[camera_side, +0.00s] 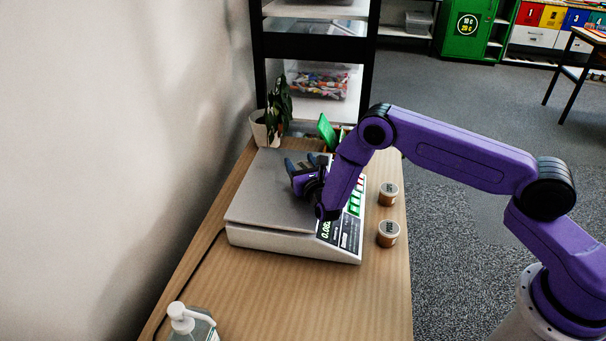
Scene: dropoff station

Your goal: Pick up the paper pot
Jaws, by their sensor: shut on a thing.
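My gripper (304,163) is low over the plate of the weighing scale (262,190), its dark fingers pointing away from the camera. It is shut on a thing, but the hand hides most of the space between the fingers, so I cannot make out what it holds. Two small brown paper pots with pale, lettered lids stand upright on the table, right of the scale. One pot (388,196) is farther back and the other pot (388,236) is nearer. Both are apart from my gripper.
A potted plant (259,131) and a green item (327,130) stand behind the scale. A pump bottle (190,322) is at the front left. A wall (110,130) borders the table's left side. The table's front (310,300) is mostly clear. A shelf unit rises behind.

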